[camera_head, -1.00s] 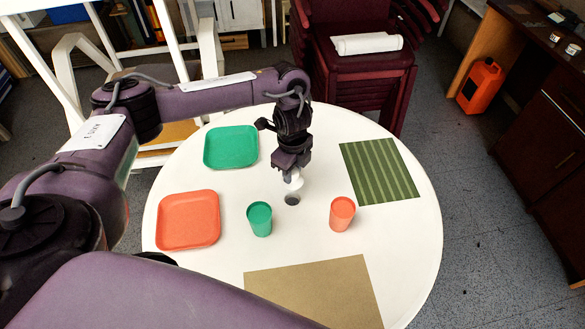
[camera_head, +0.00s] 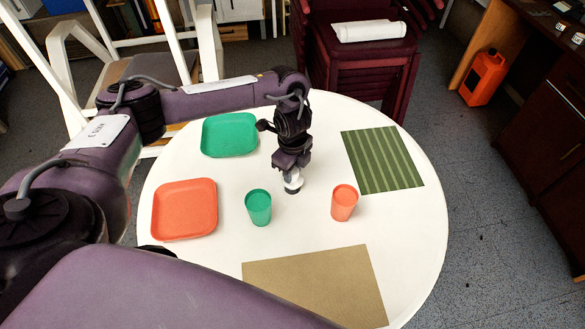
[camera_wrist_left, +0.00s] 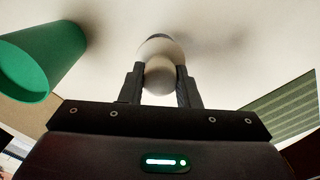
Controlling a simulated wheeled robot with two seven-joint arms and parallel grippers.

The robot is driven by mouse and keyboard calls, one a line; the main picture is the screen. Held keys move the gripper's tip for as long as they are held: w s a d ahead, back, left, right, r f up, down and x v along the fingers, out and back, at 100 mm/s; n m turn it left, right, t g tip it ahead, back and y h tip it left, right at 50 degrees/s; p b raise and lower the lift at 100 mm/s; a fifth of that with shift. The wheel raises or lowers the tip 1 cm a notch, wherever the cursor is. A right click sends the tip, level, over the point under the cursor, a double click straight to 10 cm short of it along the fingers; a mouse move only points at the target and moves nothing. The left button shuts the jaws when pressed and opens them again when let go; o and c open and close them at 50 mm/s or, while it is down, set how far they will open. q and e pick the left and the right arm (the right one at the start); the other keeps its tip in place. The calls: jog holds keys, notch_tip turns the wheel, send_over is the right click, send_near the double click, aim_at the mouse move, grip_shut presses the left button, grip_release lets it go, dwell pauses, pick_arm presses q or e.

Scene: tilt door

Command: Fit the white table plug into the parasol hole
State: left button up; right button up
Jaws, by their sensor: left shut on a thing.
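The white plug (camera_head: 293,181) is held below my left gripper (camera_head: 291,170), over the dark parasol hole (camera_head: 293,190) in the round white table (camera_head: 300,225). Only a dark sliver of the hole shows under the plug. In the left wrist view the plug (camera_wrist_left: 160,79) sits between the two fingers of my left gripper (camera_wrist_left: 160,88), which are shut on it. I cannot tell whether the plug's lower end is inside the hole or just above it. My right gripper is not in view.
A green tray (camera_head: 229,135), an orange tray (camera_head: 184,210), a striped green mat (camera_head: 382,160) and a tan mat (camera_head: 315,285) lie around the table.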

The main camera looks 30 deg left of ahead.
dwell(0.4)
pick_arm(q)
jog(key=shift+p, duration=0.7)
dwell(1.0)
jog(key=shift+f+b, duration=1.1)
jog(key=shift+f, duration=0.75)
jog(key=o, duration=1)
jog(key=shift+o, duration=0.2)
jog(key=shift+r, duration=0.15)
notch_tip(320, 180, up, 6)
jog(key=shift+r+p, duration=0.2)
jog(key=shift+p, duration=0.2)
jog(key=shift+r, duration=0.6)
jog(key=shift+r+p, duration=0.1)
jog(key=shift+p, duration=0.2)
